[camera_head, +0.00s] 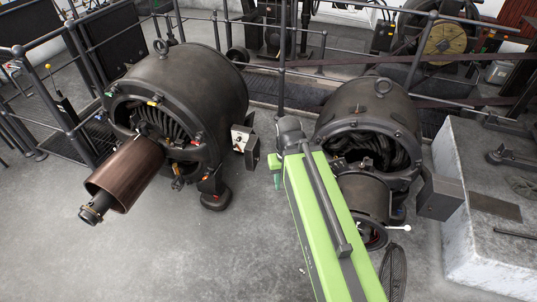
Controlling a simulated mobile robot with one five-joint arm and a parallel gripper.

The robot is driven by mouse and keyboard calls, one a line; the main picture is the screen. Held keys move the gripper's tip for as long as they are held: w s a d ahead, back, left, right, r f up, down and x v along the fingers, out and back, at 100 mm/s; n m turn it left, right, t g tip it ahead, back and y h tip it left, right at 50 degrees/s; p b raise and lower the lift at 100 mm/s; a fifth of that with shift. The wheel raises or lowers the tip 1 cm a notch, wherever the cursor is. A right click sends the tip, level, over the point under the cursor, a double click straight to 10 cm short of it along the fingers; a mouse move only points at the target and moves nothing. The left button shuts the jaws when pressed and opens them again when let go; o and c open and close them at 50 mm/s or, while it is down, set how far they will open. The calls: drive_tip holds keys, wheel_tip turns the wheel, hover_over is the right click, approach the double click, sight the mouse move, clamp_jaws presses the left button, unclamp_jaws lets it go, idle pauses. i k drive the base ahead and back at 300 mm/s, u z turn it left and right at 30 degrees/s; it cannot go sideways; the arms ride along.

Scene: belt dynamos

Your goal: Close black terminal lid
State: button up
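A small terminal box (239,138) with a pale face is on the right side of the left dynamo (195,85). A dark plate (252,153) beside its right edge looks like its black lid, standing open. My green arm reaches up from the bottom of the picture, between the two dynamos. Its dark end is to the right of the box, apart from it in the picture. My gripper's fingers cannot be made out, so its opening and any contents are unclear.
The right dynamo (370,120) is partly behind my arm, with a closed-looking grey box (440,197) on its right side. A brown cylinder (127,175) projects from the left dynamo. Railings run behind. A concrete block (470,245) stands right. The floor (215,255) at front centre is clear.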

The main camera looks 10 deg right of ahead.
sight(252, 149)
drive_tip(key=u, duration=0.1)
drive_tip(key=i, duration=1)
drive_tip(key=z, duration=0.1)
drive_tip(key=k, duration=1.2)
drive_tip(key=u, duration=0.25)
drive_tip(key=i, duration=0.5)
drive_tip(key=u, duration=0.65)
drive_tip(key=i, duration=1)
drive_tip(key=u, duration=0.55)
